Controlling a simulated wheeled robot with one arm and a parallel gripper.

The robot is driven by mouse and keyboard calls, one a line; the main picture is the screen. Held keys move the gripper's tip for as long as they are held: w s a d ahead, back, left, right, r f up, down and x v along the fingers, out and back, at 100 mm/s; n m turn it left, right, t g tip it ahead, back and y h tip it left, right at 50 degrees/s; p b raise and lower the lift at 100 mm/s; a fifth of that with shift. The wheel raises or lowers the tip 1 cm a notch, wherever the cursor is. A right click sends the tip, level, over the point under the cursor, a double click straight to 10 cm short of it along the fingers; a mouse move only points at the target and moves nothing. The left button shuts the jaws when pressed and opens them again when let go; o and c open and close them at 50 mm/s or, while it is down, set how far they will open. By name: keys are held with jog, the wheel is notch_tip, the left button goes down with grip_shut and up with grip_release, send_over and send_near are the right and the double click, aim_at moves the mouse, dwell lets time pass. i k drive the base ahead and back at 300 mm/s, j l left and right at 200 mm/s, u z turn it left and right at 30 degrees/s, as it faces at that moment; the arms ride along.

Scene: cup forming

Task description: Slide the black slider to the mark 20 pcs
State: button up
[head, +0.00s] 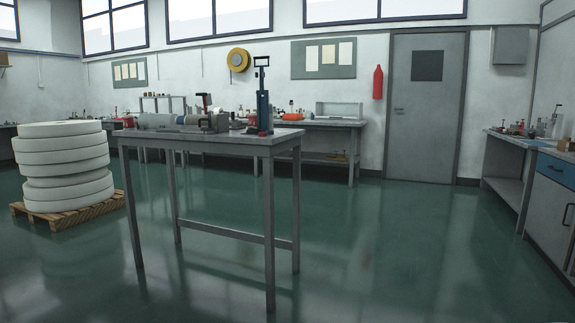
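A tall table (270,139) stands in the middle of the room. A blue upright device (264,112) with a dark frame on top stands near its right end. To its left on the table lie a grey cylinder-like machine (160,121) and a grey metal block (213,123) with a dark upright handle (206,101). I cannot make out a black slider or a 20 pcs mark at this distance. My gripper is not in view.
White rolls (62,160) are stacked on a wooden pallet (75,215) at the left. Workbenches line the back wall and the right side (500,143). A grey door (426,130) is at the back. The green floor (400,240) is clear between the table and the right bench.

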aim_at(208, 120)
jog(key=i+j+u, duration=0.1)
jog(key=i+u, duration=0.7)
jog(key=i, duration=0.15)
jog(key=i+l+z, duration=0.15)
jog(key=i, duration=0.2)
